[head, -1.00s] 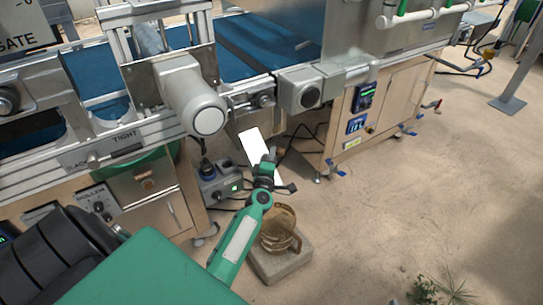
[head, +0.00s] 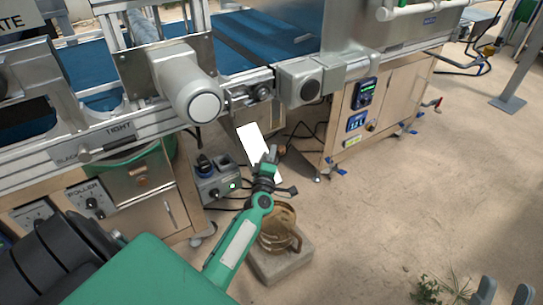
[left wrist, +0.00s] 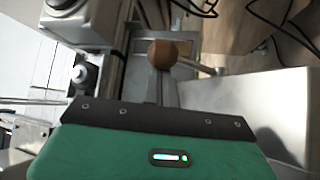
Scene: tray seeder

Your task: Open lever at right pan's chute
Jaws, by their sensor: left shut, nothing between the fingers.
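My left gripper (head: 270,156) is at the end of the green arm in the middle of the head view, low in front of the machine, beside a white panel (head: 252,145). It is shut and empty. In the left wrist view a brown ball knob (left wrist: 162,53) shows just beyond the gripper's green body (left wrist: 165,150). I cannot tell whether the gripper touches it. I cannot make out a pan, chute or lever for certain in the head view.
A brown round vessel (head: 284,232) sits on a grey block (head: 281,266) below my left arm. A grey control box (head: 216,188) and black cables are close by. The machine's motor (head: 190,90) and frame stand behind.

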